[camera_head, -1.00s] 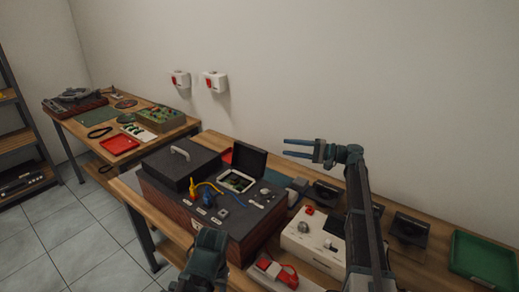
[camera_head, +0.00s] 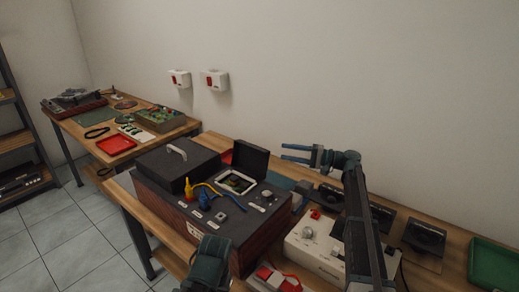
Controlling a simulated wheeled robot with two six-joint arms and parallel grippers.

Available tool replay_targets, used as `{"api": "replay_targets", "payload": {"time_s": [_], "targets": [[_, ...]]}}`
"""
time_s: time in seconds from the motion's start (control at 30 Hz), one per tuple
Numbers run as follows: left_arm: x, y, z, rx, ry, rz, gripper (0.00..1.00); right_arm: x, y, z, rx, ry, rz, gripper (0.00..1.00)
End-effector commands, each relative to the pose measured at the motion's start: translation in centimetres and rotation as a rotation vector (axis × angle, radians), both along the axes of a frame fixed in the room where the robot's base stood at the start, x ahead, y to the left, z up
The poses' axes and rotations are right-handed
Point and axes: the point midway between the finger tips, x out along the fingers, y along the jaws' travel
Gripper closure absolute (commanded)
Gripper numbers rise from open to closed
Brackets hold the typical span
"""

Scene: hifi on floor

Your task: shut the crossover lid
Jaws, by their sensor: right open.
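The crossover lid (camera_head: 250,159) is a dark flap standing up open at the back of a pale-framed opening (camera_head: 238,183). The opening is in the top of a dark speaker cabinet (camera_head: 222,215) with reddish-brown sides. A circuit board shows inside it. My right gripper (camera_head: 284,152) is open and empty, fingers pointing left. In the picture it is just right of the lid, with a gap between them. Part of my left arm (camera_head: 207,264) shows at the bottom, in front of the cabinet; its fingers are not visible.
A black box with a handle (camera_head: 176,168) sits on the cabinet's left part. Yellow and blue leads lie near the opening. A white device (camera_head: 318,243), black units (camera_head: 424,238) and a green tray (camera_head: 495,264) stand to the right. The wall is behind.

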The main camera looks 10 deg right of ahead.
Motion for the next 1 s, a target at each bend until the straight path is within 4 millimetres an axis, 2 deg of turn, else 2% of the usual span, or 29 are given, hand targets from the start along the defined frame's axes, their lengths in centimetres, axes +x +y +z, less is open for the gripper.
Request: {"api": "replay_targets", "payload": {"time_s": [0.2, 0.5, 0.7, 1.0], "targets": [[0.0, 0.0, 0.1, 0.000, 0.000, 0.000, 0.48, 1.8, 4.4, 0.1, 0.000, 0.000, 0.004, 0.55], [0.0, 0.0, 0.2, 0.000, 0.000, 0.000, 0.48, 3.7, 8.8, 0.2, 0.000, 0.000, 0.001, 0.55], [0.0, 0.0, 0.2, 0.000, 0.000, 0.000, 0.48, 4.2, 10.1, 0.2, 0.000, 0.000, 0.001, 0.55], [0.0, 0.0, 0.2, 0.000, 0.000, 0.000, 0.48, 4.3, 10.3, 0.2, 0.000, 0.000, 0.000, 0.55]]}}
